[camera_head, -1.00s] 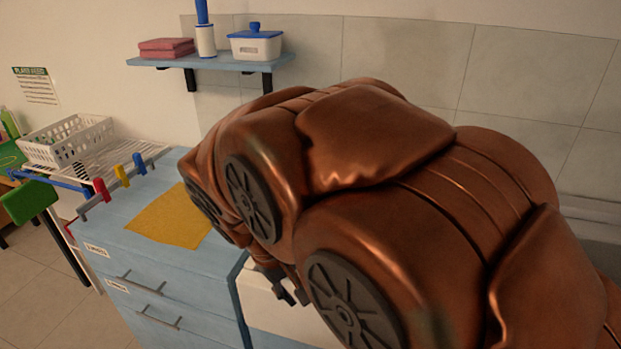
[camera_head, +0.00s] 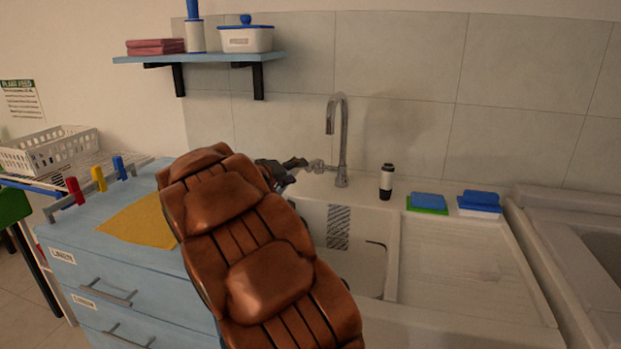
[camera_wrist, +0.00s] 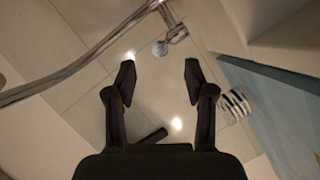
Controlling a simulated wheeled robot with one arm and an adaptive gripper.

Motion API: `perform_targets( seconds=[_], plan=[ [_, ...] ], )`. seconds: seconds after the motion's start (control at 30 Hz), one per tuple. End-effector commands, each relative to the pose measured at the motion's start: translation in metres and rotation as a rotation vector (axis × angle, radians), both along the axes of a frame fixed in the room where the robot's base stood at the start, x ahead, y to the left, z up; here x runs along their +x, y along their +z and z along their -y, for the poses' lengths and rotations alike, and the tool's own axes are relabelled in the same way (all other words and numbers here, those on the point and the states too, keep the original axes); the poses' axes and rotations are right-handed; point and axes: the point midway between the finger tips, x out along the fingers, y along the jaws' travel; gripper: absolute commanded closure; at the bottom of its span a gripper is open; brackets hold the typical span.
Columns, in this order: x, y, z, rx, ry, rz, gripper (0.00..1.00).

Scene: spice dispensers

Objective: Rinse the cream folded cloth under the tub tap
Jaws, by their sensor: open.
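The chrome tap (camera_head: 340,130) rises behind the white tub (camera_head: 393,255), its spout curving over it. A small lever (camera_head: 318,165) juts from the tap's left side. My gripper (camera_head: 294,166) is just left of this lever at the back of the tub. In the wrist view my gripper (camera_wrist: 160,75) has its two dark fingers apart with nothing between them. The tap pipe (camera_wrist: 75,68) runs along the upper left there, and a round knob (camera_wrist: 160,47) lies ahead of the fingers.
A yellow cloth (camera_head: 138,222) lies on the blue cabinet (camera_head: 95,262). A black-and-white striped patch (camera_head: 338,228) shows inside the tub.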

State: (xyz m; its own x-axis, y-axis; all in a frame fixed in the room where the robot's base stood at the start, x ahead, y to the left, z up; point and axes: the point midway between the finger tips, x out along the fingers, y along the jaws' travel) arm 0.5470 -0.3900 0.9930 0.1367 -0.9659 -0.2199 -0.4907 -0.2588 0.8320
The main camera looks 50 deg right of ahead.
Motion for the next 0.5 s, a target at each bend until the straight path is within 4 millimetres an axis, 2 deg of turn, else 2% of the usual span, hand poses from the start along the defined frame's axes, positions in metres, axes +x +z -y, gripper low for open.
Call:
perform_targets(
  seconds=[0.17,0.5],
  plan=[
    [0.005,-0.002,0.013,-0.008,0.004,0.005,0.46],
    [0.011,-0.013,0.059,-0.004,0.004,0.003,0.46]
  ],
)
